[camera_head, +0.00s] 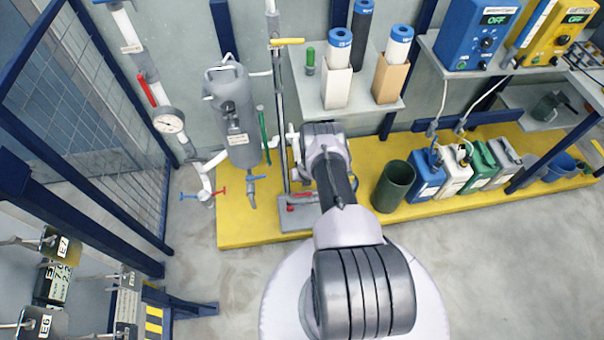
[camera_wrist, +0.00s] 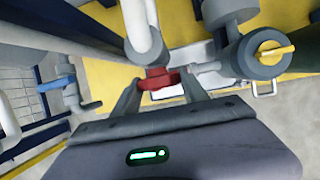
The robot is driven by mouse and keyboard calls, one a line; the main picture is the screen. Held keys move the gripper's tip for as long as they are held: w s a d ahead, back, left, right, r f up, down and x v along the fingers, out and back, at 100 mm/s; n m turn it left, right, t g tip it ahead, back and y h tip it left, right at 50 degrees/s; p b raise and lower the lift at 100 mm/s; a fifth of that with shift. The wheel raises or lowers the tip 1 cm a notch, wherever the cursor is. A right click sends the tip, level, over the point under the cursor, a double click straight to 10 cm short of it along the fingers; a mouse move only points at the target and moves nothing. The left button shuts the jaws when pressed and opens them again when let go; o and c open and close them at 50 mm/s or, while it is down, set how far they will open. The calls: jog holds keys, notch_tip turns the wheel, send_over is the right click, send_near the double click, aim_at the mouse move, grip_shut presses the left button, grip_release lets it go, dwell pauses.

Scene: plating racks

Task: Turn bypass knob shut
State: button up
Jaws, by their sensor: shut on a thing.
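A red round knob (camera_wrist: 159,80) sits on the end of a white pipe (camera_wrist: 141,25) in the wrist view, between my two fingers. My gripper (camera_wrist: 161,88) is shut on this knob, with one finger on each side of it. I see no label naming the knob, and its turn angle is not clear. In the head view my arm covers the knob, and the fingers are hard to make out beside the pipework.
A grey valve (camera_wrist: 258,65) with a yellow handle stands right of the knob. A blue-handled valve (camera_wrist: 68,90) is at left. In the head view, a grey filter vessel (camera_head: 235,115) hangs left of my arm; a dark green bin (camera_head: 393,187) stands right.

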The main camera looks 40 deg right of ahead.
jog(key=shift+s+a+f+n+g+h+b, duration=0.1)
jog(key=shift+n+g+h+b, duration=0.25)
jog(key=shift+g+h+b, duration=0.75)
jog(key=shift+w+a+n+g+h+b, duration=0.1)
jog(key=shift+n+g+h+b, duration=0.25)
jog(key=shift+h+b, duration=1.5)
jog(key=shift+s+a+f+n+g+h+b, duration=0.1)
jog(key=shift+n+g+h+b, duration=0.2)
jog(key=shift+g+h+b, duration=0.8)
jog(key=shift+r+t+b, duration=0.1)
jog(key=shift+t+b, duration=0.15)
jog(key=shift+b, duration=0.45)
jog(key=o, duration=1.4)
jog(key=shift+c, duration=0.2)
